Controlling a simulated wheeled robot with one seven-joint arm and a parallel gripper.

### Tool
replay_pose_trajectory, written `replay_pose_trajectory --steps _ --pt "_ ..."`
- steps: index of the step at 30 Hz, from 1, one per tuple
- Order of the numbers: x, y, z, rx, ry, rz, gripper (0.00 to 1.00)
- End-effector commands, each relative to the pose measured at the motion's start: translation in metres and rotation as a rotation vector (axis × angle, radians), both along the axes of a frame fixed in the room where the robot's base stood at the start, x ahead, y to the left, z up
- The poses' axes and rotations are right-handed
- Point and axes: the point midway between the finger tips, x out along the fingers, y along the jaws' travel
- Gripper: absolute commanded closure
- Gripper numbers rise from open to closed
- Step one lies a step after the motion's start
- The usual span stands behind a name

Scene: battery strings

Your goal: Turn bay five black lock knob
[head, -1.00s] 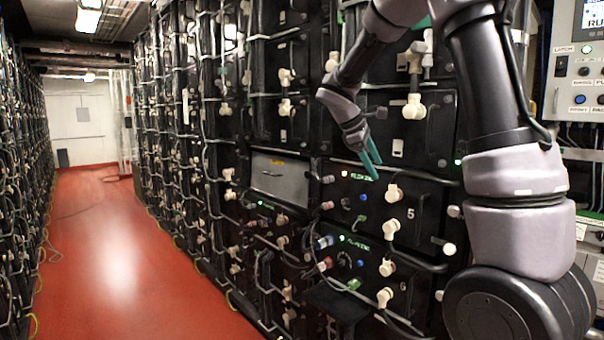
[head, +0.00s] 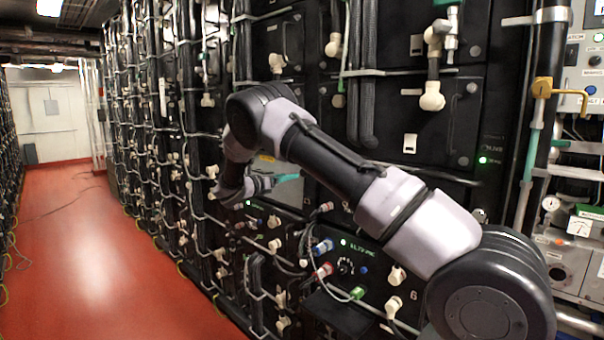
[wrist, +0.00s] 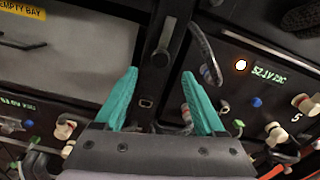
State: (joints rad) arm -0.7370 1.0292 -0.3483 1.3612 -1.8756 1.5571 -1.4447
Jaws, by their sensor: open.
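Bay five's dark panel shows at the right in the wrist view, with its number 5 (wrist: 297,99), a lit display (wrist: 269,75), an amber light (wrist: 241,65) and a blue button (wrist: 257,102). A small dark round part (wrist: 225,107) left of the blue button may be its black lock knob; I cannot tell for sure. In the head view my arm hides bay five. My gripper (wrist: 159,73) is open and empty, its teal fingers either side of a dark upright post left of bay five. In the head view a teal finger (head: 287,178) points right, near the rack face.
A grey panel marked empty bay (wrist: 70,40) lies left of the post. A cable (wrist: 206,50) hangs close to the right finger. Below, another bay (head: 345,267) has coloured connectors, a black knob and cables.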

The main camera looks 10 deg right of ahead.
Motion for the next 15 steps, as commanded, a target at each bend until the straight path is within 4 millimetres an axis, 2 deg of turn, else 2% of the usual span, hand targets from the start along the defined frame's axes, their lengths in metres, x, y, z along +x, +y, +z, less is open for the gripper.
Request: replay_pose_trajectory --steps 9,15 --pt "0.035 -0.052 0.0 0.003 0.0 -0.005 0.28" --pt "0.05 -0.071 0.0 0.003 0.0 -0.003 0.28"
